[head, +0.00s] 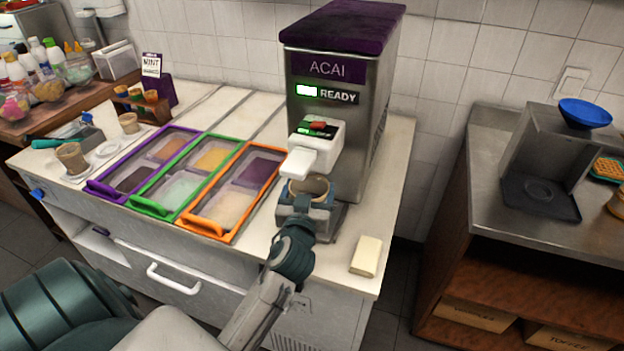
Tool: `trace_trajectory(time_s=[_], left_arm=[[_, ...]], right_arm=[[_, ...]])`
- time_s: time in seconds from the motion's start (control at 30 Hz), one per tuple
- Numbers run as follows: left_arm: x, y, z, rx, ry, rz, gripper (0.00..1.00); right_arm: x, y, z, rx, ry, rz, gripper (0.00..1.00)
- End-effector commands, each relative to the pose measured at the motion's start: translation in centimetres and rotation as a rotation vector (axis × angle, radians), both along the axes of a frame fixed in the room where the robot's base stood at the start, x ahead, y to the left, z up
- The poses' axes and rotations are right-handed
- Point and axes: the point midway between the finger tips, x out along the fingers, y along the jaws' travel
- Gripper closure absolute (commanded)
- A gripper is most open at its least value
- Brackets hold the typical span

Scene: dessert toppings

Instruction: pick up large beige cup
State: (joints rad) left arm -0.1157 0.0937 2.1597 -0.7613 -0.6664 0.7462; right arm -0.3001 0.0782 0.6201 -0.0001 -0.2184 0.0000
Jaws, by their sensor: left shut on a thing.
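A large beige cup (309,187) stands upright under the white spout of the acai machine (340,110). My left gripper (307,203) is shut on this cup from the front, and its fingers hide the cup's lower part. Whether the cup's base touches the surface beneath is hidden. Another beige cup (72,157) stands at the left of the counter, with a smaller beige cup (129,122) behind it. My right gripper is not in view.
Purple, green and orange framed topping trays (208,229) lie left of the machine. A pale block (366,256) lies at the counter's front right. A cone holder (146,108) stands at the back left. A separate steel counter (490,215) with a blue bowl (585,112) is at right.

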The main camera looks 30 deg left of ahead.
Motion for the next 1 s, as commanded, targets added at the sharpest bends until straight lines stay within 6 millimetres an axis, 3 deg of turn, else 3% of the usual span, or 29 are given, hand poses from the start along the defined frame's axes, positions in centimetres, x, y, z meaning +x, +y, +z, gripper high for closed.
trace_trajectory(time_s=[0.3, 0.5, 0.7, 1.0], left_arm=[[-7.0, -3.2, -0.2, -0.006, 0.001, 0.002, 0.68], [-9.9, -4.5, -0.1, -0.004, 0.001, 0.002, 0.68], [-11.3, -5.2, 0.0, 0.000, -0.001, 0.001, 0.68], [-11.6, -5.3, 0.1, 0.001, -0.002, 0.001, 0.68]], right_arm=[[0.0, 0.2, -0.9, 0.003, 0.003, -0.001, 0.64], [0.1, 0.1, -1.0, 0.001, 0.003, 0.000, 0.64], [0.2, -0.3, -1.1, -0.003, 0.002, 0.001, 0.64], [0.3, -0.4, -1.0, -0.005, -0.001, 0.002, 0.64]])
